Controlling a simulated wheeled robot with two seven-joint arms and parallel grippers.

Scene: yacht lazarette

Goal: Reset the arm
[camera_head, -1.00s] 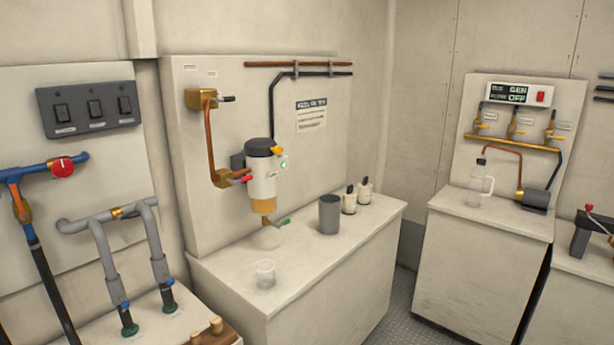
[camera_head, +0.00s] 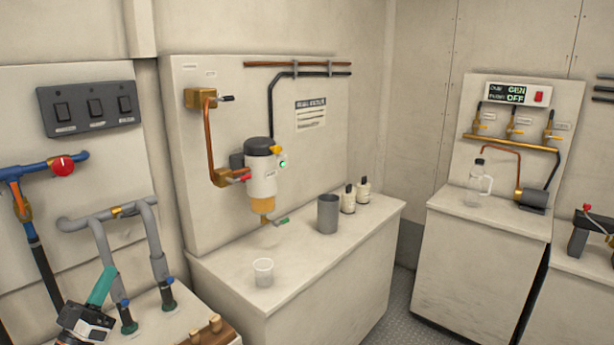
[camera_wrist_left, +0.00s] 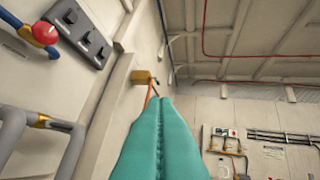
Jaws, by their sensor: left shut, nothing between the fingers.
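My left gripper (camera_head: 103,287) is at the lower left of the head view, its teal fingers pointing up and to the right. It is in front of the grey pipes (camera_head: 108,255). In the left wrist view its two teal fingers (camera_wrist_left: 161,105) lie pressed together with nothing between them. It is shut, empty and apart from the objects on the counters, as far as I can see. My right gripper is not in view.
A clear cup (camera_head: 263,272), a grey cup (camera_head: 328,213) and two small bottles (camera_head: 355,197) stand on the middle counter (camera_head: 320,270). A filter unit (camera_head: 261,178) hangs above it. A switch panel (camera_head: 92,107) is on the left wall.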

